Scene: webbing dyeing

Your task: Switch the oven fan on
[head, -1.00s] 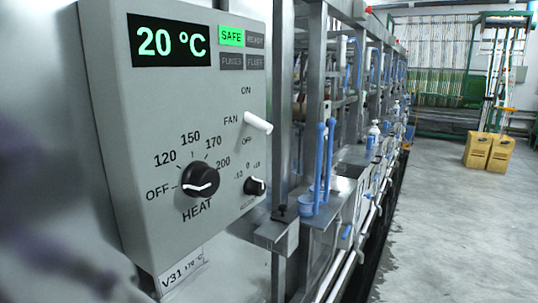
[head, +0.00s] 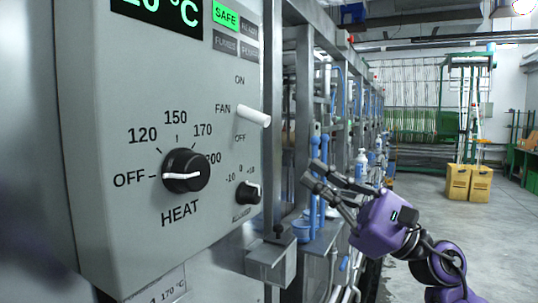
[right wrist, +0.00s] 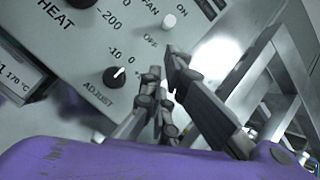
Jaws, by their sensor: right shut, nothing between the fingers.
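The fan switch is a white lever (head: 253,117) sticking out of the grey control panel (head: 120,90), between the ON and OFF labels. I cannot tell for sure which label it is tilted to. Its rounded white end also shows in the right wrist view (right wrist: 169,21). My right gripper (head: 311,174), on a purple wrist, is shut and empty. It is to the right of and below the lever in the head view, apart from it. In the right wrist view its dark fingers point towards the panel, just below the lever. My left gripper is not in view.
The black heat knob (head: 186,171) points near OFF, and a smaller adjust knob (head: 247,192) is below the lever. SAFE (head: 226,17) is lit green. Open floor (head: 425,200) lies further right.

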